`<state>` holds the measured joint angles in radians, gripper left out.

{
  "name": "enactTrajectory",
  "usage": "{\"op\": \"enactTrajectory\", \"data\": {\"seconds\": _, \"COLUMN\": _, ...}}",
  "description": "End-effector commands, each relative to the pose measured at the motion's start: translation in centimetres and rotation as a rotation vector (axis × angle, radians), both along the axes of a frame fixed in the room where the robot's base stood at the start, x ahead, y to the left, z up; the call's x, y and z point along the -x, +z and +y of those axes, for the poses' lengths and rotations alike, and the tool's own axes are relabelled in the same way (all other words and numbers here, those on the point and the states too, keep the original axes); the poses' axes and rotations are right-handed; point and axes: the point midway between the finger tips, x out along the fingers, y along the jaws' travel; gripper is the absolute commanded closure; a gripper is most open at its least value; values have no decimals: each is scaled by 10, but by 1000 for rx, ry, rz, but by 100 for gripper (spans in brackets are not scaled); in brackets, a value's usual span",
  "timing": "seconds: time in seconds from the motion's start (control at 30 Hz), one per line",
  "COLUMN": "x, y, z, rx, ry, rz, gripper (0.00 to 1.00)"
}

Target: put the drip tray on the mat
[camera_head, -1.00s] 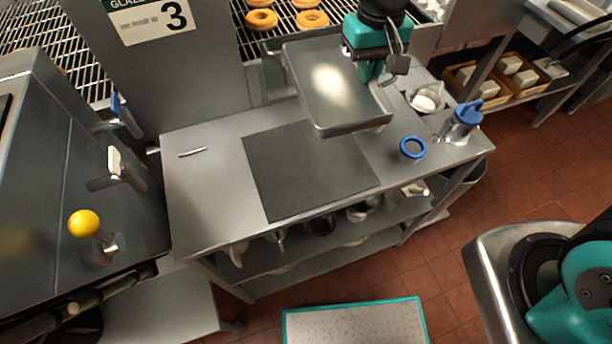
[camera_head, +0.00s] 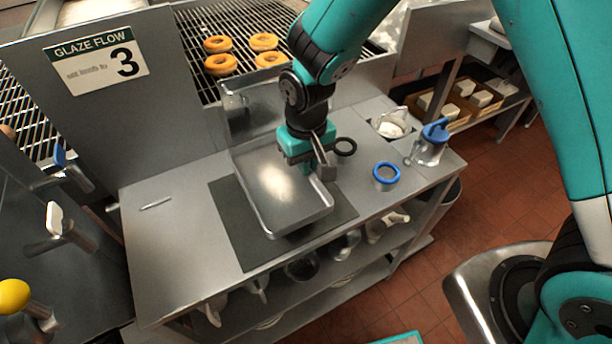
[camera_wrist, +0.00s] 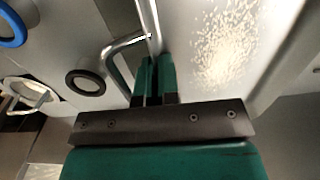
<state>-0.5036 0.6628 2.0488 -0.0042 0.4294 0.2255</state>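The drip tray (camera_head: 281,183) is a shallow silver metal pan, lying roughly level over the dark grey mat (camera_head: 240,250) on the steel table. It covers much of the mat, and its back part reaches past the mat's far edge. Whether it touches the mat or hangs just above it I cannot tell. My gripper (camera_head: 322,168) is at the tray's right side. In the wrist view my gripper's fingers (camera_wrist: 155,82) are closed about the rim of the tray (camera_wrist: 225,60), beside its bent-wire handle (camera_wrist: 118,52).
A blue-ringed jar (camera_head: 386,176), a blue-topped pitcher (camera_head: 430,145) and a dark ring (camera_head: 345,146) stand right of the tray. A white-filled container (camera_head: 391,125) is behind them. The table's left side is clear but for a thin handle (camera_head: 155,203). Doughnuts (camera_head: 220,64) lie on the rack behind.

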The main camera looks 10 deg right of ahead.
Motion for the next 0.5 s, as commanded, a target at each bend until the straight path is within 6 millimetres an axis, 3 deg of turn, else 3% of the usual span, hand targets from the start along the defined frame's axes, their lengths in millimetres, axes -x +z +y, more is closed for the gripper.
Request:
{"op": "enactTrajectory", "data": {"seconds": 0.33, "x": 0, "y": -39, "z": 0, "rx": 0, "ry": 0, "rz": 1, "gripper": 100}}
{"op": "enactTrajectory", "data": {"seconds": 0.5, "x": 0, "y": -45, "z": 0, "rx": -2, "ry": 0, "rz": -2, "gripper": 100}}
